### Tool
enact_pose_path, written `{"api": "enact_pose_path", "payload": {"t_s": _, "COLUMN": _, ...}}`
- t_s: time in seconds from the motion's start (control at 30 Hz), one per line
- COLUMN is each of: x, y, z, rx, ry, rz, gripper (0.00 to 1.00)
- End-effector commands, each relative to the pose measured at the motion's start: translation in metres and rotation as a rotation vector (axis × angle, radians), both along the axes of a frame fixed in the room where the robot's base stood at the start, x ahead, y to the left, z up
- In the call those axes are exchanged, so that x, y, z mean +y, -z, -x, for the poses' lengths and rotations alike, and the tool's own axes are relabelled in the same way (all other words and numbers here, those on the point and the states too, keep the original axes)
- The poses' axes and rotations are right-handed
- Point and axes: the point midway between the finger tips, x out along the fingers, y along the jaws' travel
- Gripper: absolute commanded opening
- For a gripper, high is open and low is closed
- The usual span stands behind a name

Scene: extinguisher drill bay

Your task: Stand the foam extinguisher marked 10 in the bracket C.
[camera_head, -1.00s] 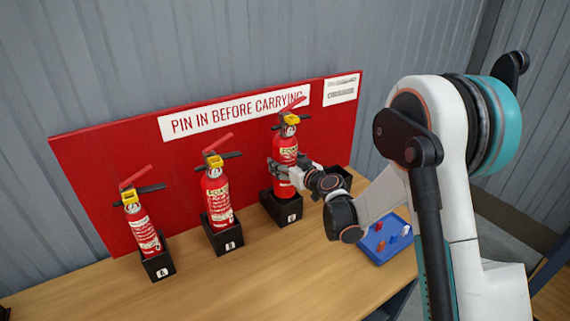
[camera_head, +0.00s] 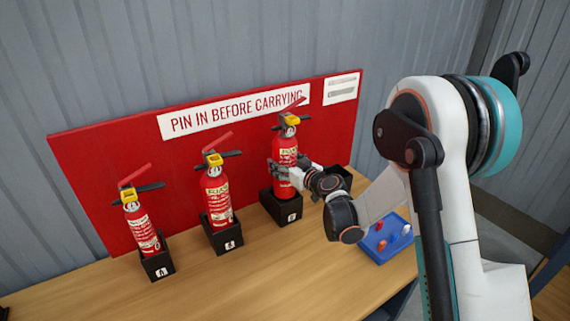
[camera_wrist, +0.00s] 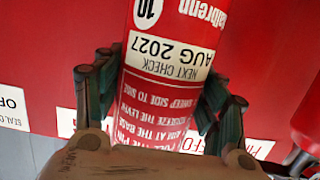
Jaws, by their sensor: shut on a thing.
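The red extinguisher marked 10 (camera_head: 285,150) is upright, its lower end in or just above the third black bracket from the left (camera_head: 281,207); I cannot tell if it is fully seated. My gripper (camera_head: 283,172) is shut around its body from the right. In the wrist view my gripper (camera_wrist: 160,112) has a finger on each side of the extinguisher (camera_wrist: 172,60), whose label appears upside down with 10 and NEXT CHECK AUG 2027. The bracket's small white letter tag is too blurred to read surely.
Two more red extinguishers, the middle one (camera_head: 217,195) and the left one (camera_head: 142,225), stand in black brackets. Another dark bracket (camera_head: 345,178) is partly hidden behind my gripper. A blue tray (camera_head: 372,252) with small items lies right. The red board (camera_head: 95,165) stands behind; front tabletop is clear.

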Motion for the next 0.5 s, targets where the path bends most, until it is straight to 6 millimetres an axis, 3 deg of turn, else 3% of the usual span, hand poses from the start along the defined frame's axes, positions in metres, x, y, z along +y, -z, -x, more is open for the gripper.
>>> {"api": "enact_pose_path", "payload": {"t_s": 0.5, "x": -0.0003, "y": 0.0098, "z": -0.0003, "rx": -0.001, "ry": 0.001, "rz": -0.003, "gripper": 0.18}}
